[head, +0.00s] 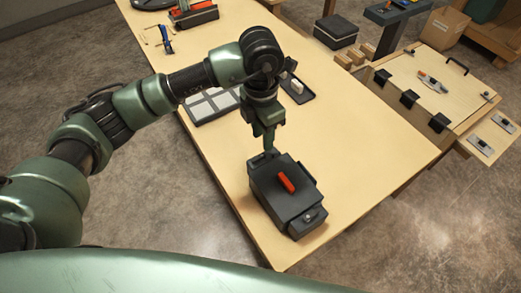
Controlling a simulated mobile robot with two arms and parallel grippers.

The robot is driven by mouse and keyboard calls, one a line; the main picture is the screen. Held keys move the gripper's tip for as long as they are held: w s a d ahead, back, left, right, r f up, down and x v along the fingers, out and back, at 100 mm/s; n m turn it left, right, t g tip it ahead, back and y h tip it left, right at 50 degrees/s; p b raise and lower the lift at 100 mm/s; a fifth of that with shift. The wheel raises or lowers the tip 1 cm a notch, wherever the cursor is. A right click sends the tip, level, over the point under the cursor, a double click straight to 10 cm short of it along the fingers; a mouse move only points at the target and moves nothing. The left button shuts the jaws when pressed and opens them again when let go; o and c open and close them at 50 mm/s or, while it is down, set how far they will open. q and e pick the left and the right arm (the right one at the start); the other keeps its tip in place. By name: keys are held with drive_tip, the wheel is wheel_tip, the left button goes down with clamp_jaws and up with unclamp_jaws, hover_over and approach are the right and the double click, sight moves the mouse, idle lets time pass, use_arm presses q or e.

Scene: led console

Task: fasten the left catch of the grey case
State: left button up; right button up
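The dark grey case (268,186) lies shut near the front edge of the wooden table, with a red handle (286,182) on its lid. A small metal catch (308,217) shows on its near right end. My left gripper (269,150) points down at the case's far end, at the upper left corner of the lid. Its fingers look close together, but I cannot tell whether they are shut or touch the case. Any catch at that far end is hidden by the gripper and the lid. My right gripper is not in view.
Behind the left arm lie a tray with pale squares (213,104) and a dark tray with a white piece (298,89). A blue-handled tool (167,46) lies farther back. A wooden chest (432,85) stands right. The tabletop (335,130) right of the case is clear.

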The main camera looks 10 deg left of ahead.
sight(261, 156)
use_arm(q)
drive_tip(key=shift+w+a+f, duration=0.1)
drive_tip(key=shift+a, duration=0.25)
wheel_tip(261, 156, down, 6)
drive_tip(key=shift+p, duration=1.2)
drive_tip(key=shift+f, duration=0.7)
clamp_jaws()
